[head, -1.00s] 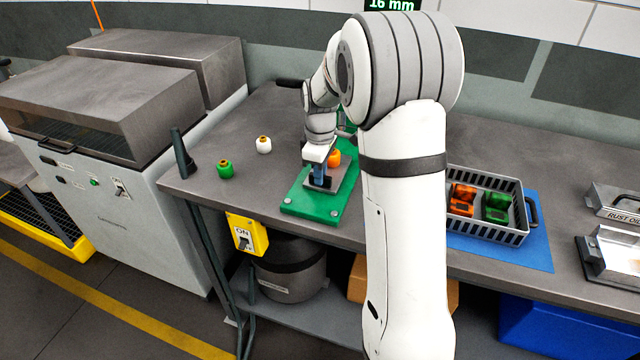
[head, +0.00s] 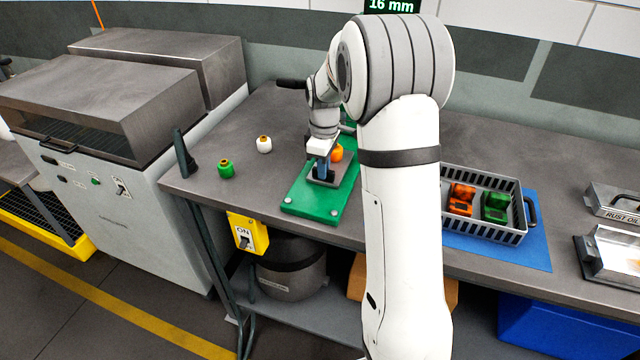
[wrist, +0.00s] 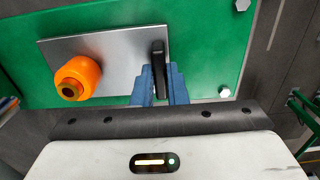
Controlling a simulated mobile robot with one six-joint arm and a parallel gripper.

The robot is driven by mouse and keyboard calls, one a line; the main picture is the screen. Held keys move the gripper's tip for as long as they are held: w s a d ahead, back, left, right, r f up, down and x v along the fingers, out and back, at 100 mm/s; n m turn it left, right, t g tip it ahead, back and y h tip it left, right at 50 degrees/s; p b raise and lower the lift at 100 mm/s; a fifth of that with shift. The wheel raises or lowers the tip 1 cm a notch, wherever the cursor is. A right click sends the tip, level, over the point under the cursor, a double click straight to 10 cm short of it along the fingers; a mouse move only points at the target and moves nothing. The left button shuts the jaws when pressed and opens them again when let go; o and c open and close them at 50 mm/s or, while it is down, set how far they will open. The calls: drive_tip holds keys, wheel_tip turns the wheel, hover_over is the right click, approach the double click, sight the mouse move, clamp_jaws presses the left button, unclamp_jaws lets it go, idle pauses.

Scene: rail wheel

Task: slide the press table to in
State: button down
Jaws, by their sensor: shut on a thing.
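The press table is a grey metal plate (head: 340,174) on a green base (head: 306,202) in the head view. It also shows in the wrist view (wrist: 115,58). An orange wheel (head: 337,154) with a dark centre sits on the plate, on the left in the wrist view (wrist: 77,78). A black upright handle (wrist: 158,66) stands near the plate's edge. My gripper (head: 323,168) is shut on this handle, its blue fingers on either side of it in the wrist view (wrist: 160,82). My arm hides the base's far part in the head view.
A grey crate (head: 487,229) with orange and green parts is at right on a blue mat (head: 535,255). Bolts hold the base's corners.

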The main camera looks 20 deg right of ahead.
sight(331, 165)
drive_tip(key=shift+w+d+p, duration=0.25)
drive_tip(key=shift+w+d, duration=0.25)
drive_tip(key=shift+w, duration=0.2)
drive_tip(key=shift+w+d+p, duration=0.2)
drive_tip(key=shift+w+d, duration=0.25)
drive_tip(key=shift+w, duration=0.25)
drive_tip(key=shift+w+d+p, duration=0.55)
drive_tip(key=shift+w+d, duration=0.25)
drive_tip(key=shift+w, duration=0.25)
drive_tip(key=c, duration=1.7)
unclamp_jaws()
drive_tip(key=shift+w+f, duration=0.1)
drive_tip(key=shift+w, duration=0.05)
drive_tip(key=o, duration=0.5)
drive_tip(key=shift+c, duration=0.2)
drive_tip(key=shift+r, duration=0.2)
wheel_tip(331, 165, up, 6)
drive_tip(key=p, duration=0.4)
drive_tip(key=shift+f, duration=0.15)
